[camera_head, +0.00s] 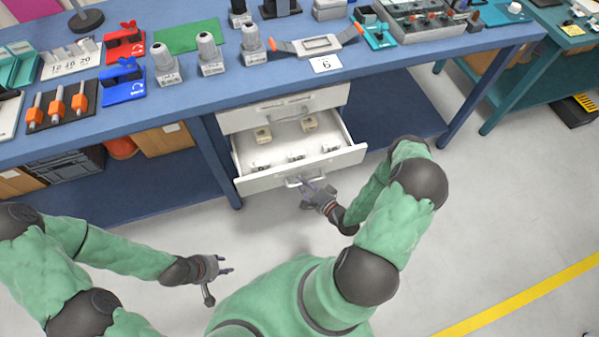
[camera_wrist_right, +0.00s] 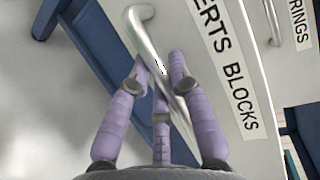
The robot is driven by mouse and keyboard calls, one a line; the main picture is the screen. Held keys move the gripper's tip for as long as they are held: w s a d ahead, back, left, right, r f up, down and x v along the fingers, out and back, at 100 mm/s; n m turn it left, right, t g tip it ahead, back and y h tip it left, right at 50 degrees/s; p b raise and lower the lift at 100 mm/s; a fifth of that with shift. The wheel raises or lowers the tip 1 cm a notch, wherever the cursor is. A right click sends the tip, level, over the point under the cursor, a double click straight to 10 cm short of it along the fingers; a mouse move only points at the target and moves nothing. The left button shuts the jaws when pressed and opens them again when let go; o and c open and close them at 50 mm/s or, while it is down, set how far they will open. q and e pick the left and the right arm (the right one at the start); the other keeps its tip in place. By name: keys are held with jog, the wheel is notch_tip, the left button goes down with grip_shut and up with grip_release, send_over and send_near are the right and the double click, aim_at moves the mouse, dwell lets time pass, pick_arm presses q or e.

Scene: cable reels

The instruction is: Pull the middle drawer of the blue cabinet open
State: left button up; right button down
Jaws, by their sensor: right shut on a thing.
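The drawer unit under the blue bench has white fronts. Its upper drawer (camera_head: 284,109) is closed. The drawer below it (camera_head: 252,184) stands open, with several small pale blocks inside. My right gripper (camera_head: 306,189) is shut on this open drawer's metal handle (camera_head: 293,181). In the right wrist view the purple fingers close around the handle bar (camera_wrist_right: 144,38), beside a label ending "ERTS BLOCKS" (camera_wrist_right: 232,75). Another front with a handle and a label ending "RINGS" (camera_wrist_right: 300,25) shows at upper right. My left gripper (camera_head: 222,283) is open and empty above the floor.
The blue bench top (camera_head: 240,75) carries tools, grey fixtures and a card marked 6 (camera_head: 325,64). Bins and boxes (camera_head: 70,165) fill the lower shelf at left. The grey floor (camera_head: 480,220) right of my right arm is clear up to a yellow line (camera_head: 520,296).

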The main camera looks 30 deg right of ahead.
jog(key=shift+s+a, duration=0.15)
jog(key=shift+s, duration=0.65)
jog(key=shift+s+a, duration=0.15)
jog(key=shift+s, duration=0.6)
jog(key=c, duration=1.4)
grip_release()
jog(key=shift+s, duration=0.1)
jog(key=v, duration=1.1)
jog(key=shift+s+r, duration=0.1)
jog(key=shift+s, duration=0.3)
